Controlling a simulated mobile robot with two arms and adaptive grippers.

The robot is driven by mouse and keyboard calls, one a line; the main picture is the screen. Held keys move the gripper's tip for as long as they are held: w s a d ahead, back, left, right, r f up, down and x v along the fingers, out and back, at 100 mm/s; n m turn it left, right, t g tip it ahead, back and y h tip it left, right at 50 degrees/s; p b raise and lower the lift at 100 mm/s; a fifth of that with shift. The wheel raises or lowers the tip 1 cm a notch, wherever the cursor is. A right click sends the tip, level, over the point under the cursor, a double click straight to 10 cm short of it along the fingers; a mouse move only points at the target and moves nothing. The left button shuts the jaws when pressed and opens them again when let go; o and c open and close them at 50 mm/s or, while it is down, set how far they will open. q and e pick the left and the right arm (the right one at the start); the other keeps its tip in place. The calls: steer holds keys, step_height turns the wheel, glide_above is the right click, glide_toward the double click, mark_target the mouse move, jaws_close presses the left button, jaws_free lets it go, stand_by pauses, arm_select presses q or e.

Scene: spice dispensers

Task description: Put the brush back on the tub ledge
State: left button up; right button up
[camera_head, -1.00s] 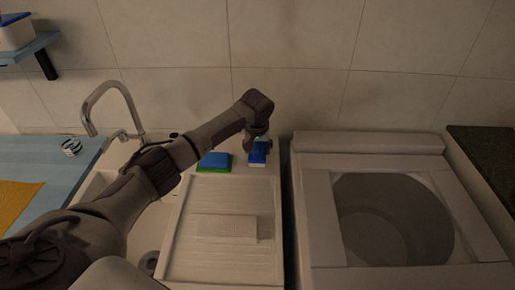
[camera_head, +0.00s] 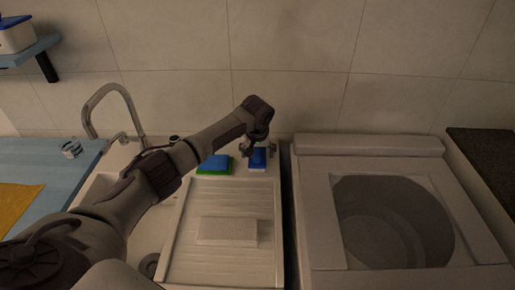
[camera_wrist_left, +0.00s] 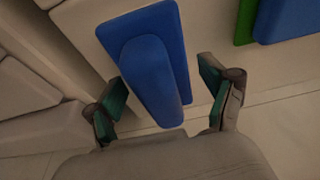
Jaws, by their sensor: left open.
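The blue brush (camera_head: 258,160) lies on the pale tub ledge (camera_head: 240,164), near its right end by the wall. In the left wrist view the brush (camera_wrist_left: 152,70) shows a flat blue base with a raised blue grip on top. My left gripper (camera_head: 259,149) is just over the brush. It is open, and in the left wrist view its fingers (camera_wrist_left: 160,92) are spread on both sides of the grip, with gaps visible. The brush's underside is hidden. My right gripper is not in view.
A blue and green sponge (camera_head: 214,164) lies on the ledge left of the brush. A pale block (camera_head: 227,232) lies on the ribbed washboard (camera_head: 195,260) in front. An open top-loading washing machine (camera_head: 312,215) stands to the right, and a tap (camera_head: 122,92) rises at the left.

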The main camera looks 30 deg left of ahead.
arm_select(q)
steer(key=b+v, duration=0.1)
steer(key=v, duration=1.1)
